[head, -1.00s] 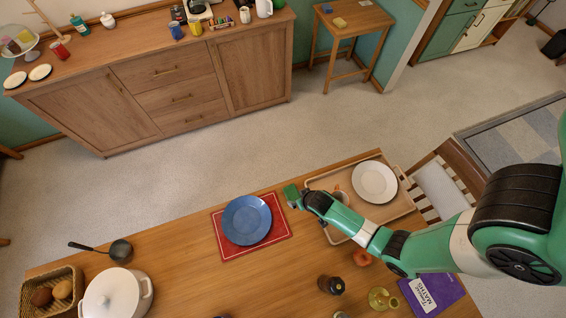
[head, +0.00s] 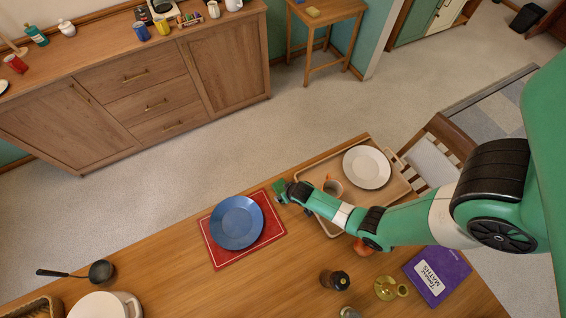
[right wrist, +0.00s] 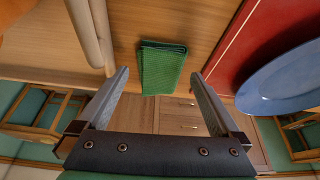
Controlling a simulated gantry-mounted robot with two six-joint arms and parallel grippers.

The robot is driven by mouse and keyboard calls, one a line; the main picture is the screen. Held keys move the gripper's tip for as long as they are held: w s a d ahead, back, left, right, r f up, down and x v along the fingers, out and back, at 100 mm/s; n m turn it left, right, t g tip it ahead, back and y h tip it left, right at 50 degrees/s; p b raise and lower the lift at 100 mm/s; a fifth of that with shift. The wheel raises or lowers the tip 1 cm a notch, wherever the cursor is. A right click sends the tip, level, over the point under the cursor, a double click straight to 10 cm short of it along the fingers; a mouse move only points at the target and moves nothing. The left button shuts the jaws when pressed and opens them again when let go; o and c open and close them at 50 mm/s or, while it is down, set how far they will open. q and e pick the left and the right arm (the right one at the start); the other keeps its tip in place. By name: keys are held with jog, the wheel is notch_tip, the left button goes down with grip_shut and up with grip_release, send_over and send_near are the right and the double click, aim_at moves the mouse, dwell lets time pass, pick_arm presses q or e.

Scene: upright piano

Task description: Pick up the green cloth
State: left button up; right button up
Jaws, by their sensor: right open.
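The green cloth (head: 279,184) lies folded on the wooden table, in the narrow gap between the red placemat and the wooden tray. In the right wrist view the cloth (right wrist: 162,68) lies flat, ahead of and between my open fingers. My right gripper (head: 284,194) is just above the table beside the cloth and partly covers it in the head view. In the right wrist view the right gripper (right wrist: 160,95) is open, with nothing between its fingers. My left gripper is in neither view.
A blue plate (head: 237,222) sits on the red placemat (head: 219,256) left of the cloth. The wooden tray (head: 399,186) to the right carries a white plate (head: 367,167) and a mug (head: 333,187). A purple book (head: 440,273) and brass candle holder (head: 388,288) lie nearer.

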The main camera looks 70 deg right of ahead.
jog(key=shift+b+x, duration=0.3)
jog(key=shift+x, duration=0.75)
jog(key=c, duration=1.2)
jog(key=shift+r+p, duration=0.35)
jog(key=shift+r, duration=0.15)
notch_tip(320, 180, up, 3)
jog(key=shift+s+r+p, duration=0.1)
jog(key=shift+p, duration=0.75)
pick_arm(q)
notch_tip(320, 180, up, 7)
jog(key=p, duration=0.5)
jog(key=shift+p, duration=0.4)
pick_arm(e)
jog(key=s+d+r, duration=0.2)
jog(key=s+r, duration=0.6)
jog(key=s, duration=0.5)
jog(key=shift+s+r, duration=0.3)
jog(key=shift+r, duration=0.1)
jog(key=shift+d, duration=0.1)
